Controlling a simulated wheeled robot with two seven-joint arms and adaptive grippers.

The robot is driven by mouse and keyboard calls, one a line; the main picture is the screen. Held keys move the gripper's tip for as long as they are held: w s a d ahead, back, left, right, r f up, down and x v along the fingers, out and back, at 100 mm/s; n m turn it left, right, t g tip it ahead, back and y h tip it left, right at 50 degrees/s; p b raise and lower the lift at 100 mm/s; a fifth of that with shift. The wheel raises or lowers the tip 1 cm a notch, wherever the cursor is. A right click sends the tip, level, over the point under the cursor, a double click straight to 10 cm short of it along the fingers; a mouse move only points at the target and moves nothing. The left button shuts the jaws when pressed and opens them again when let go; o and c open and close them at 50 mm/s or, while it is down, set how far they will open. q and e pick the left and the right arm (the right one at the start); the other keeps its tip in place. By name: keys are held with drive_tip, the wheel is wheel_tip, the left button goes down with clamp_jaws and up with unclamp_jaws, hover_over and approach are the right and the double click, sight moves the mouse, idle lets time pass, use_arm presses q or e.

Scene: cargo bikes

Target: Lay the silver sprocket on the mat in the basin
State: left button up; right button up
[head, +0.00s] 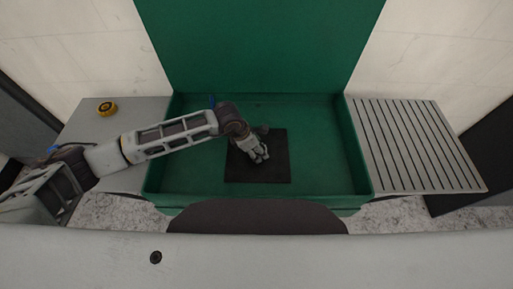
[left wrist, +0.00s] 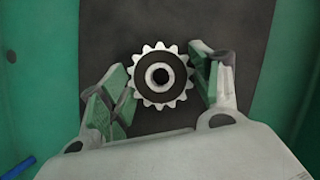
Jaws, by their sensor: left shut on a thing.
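The silver toothed sprocket (left wrist: 160,91) shows face-on in the left wrist view, with a dark ring and a centre hole. My left gripper (left wrist: 165,88) is shut on it, one green-padded finger at each side. In the head view my left gripper (head: 260,156) is over the black mat (head: 273,172), and the sprocket cannot be made out there. The mat also shows behind the sprocket in the left wrist view (left wrist: 240,28). It lies on the floor of the green basin (head: 325,170). The gap between sprocket and mat is hard to judge. My right gripper is not in view.
A slatted grey board (head: 418,145) is right of the basin. A grey surface (head: 85,125) on the left bears a yellow and black round thing (head: 107,108). A tall green panel (head: 260,45) rises behind. The basin's right part is clear.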

use_arm(q)
drive_tip(key=shift+f, duration=0.15)
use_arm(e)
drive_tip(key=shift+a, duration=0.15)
use_arm(q)
drive_tip(key=shift+f, duration=0.2)
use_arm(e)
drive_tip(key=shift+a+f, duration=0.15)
use_arm(q)
drive_tip(key=o, duration=1.3)
drive_tip(key=shift+r, duration=0.1)
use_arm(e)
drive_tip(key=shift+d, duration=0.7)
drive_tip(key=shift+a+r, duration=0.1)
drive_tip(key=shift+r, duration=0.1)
